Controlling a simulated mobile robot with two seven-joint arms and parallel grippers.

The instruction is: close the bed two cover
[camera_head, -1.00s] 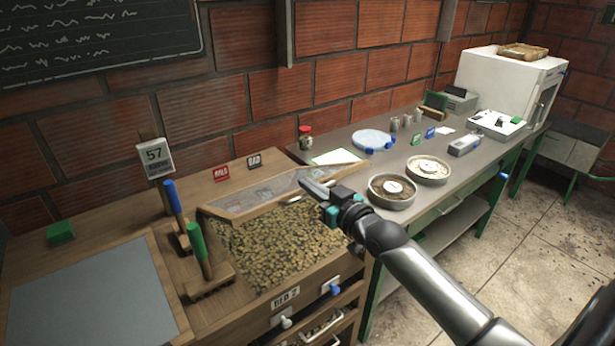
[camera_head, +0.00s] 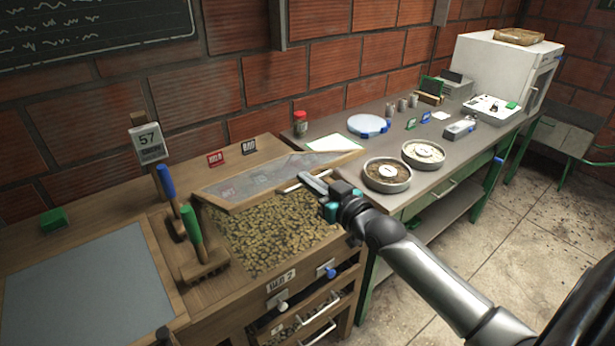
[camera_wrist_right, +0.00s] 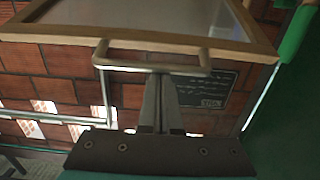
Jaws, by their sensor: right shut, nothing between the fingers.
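The bed two cover (camera_head: 262,178) is a wood-framed panel with a clear or greyish sheet. It stands tilted up at the back of bed two, whose brown beans (camera_head: 272,232) lie uncovered. A metal bar handle (camera_head: 289,187) sits on its front edge. My right gripper (camera_head: 308,180) is shut and empty at this handle. In the right wrist view, the fingers (camera_wrist_right: 160,88) reach up to the cover's handle (camera_wrist_right: 150,69) from below; whether they touch it I cannot tell. My left gripper is out of view.
A grey panel (camera_head: 85,290) lies further left. Dishes (camera_head: 387,173) are on the bench to the right. A partly open drawer (camera_head: 310,320) is below.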

